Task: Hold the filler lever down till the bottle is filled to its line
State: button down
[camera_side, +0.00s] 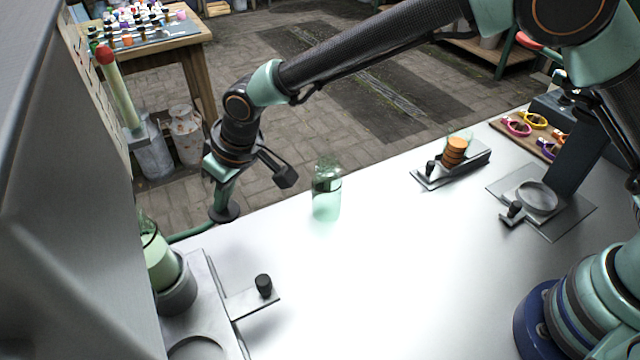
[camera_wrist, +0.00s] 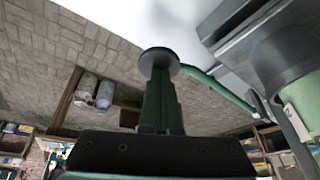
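The filler lever is a thin green bar (camera_side: 192,234) ending in a round dark pad (camera_side: 225,212), left of the bench. My gripper (camera_side: 224,202) is above the pad with its fingers together, pointing down; the tips meet or nearly meet the pad. In the wrist view the closed fingers (camera_wrist: 160,85) end at the dark pad (camera_wrist: 160,60), and the green bar (camera_wrist: 220,90) runs off right. A clear bottle (camera_side: 158,256) with pale green liquid stands in a grey round holder (camera_side: 178,292) beside the grey machine (camera_side: 60,240). The machine hides part of the bottle; I cannot tell its level against the line.
Another bottle (camera_side: 327,195) with pale green liquid stands on the white bench (camera_side: 380,260). A black-knobbed slide (camera_side: 263,286) is near the holder.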

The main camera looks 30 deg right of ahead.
aim_at(227, 211)
jog(key=shift+f, duration=1.5)
jog(key=shift+s+f, duration=0.15)
dwell(5.0)
